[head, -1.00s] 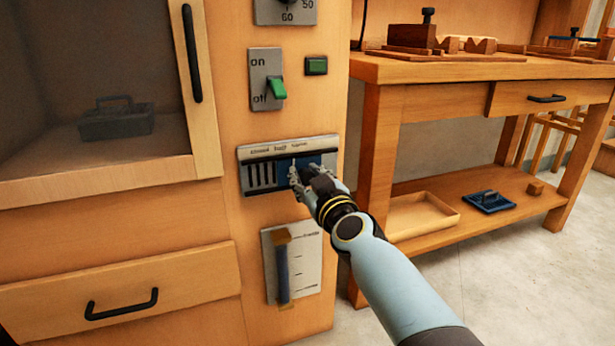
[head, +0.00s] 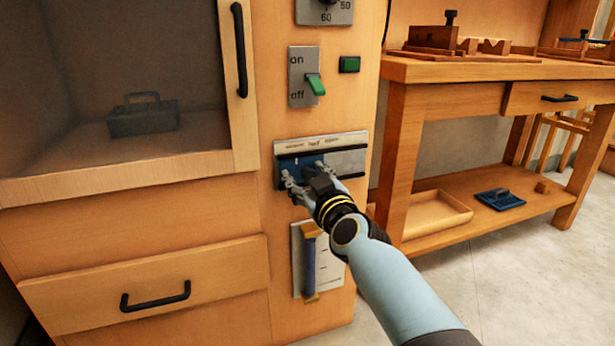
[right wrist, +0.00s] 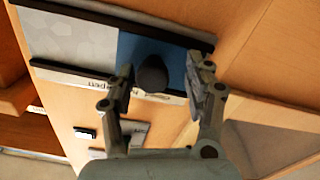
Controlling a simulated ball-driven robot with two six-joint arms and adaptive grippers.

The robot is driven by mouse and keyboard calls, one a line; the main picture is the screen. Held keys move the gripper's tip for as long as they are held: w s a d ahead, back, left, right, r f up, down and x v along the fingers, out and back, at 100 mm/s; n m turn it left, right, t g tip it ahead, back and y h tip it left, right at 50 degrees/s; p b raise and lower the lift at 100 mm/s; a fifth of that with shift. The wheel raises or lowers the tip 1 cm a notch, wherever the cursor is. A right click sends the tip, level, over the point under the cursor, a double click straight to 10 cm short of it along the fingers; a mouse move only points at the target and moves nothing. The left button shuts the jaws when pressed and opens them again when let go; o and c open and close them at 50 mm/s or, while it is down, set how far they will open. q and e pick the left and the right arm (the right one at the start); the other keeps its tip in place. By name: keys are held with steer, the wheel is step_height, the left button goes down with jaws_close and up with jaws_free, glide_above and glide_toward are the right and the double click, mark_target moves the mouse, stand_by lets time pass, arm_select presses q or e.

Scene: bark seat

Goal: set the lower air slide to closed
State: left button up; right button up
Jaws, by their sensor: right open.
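The lower air slide is a silver panel (head: 347,163) on the wooden cabinet front, with small position labels along its top edge. Its blue plate (head: 288,163) sits at the left end, with the slots there covered. In the right wrist view the blue plate (right wrist: 180,62) carries a dark round knob (right wrist: 152,75). My right gripper (head: 307,178) is at the panel. Its fingers are open, one on each side of the knob, with gaps visible in the right wrist view (right wrist: 164,92). The hand partly hides the plate in the head view. My left gripper is out of view.
An on/off switch (head: 315,84) and a green button (head: 349,65) sit above the panel. A vertical scale with a blue bar (head: 309,264) is below it. A drawer handle (head: 155,297) protrudes at lower left. A workbench (head: 397,150) stands to the right.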

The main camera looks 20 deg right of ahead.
steer(key=shift+d, duration=0.1)
steer(key=s, duration=1.2)
steer(key=shift+d, duration=0.15)
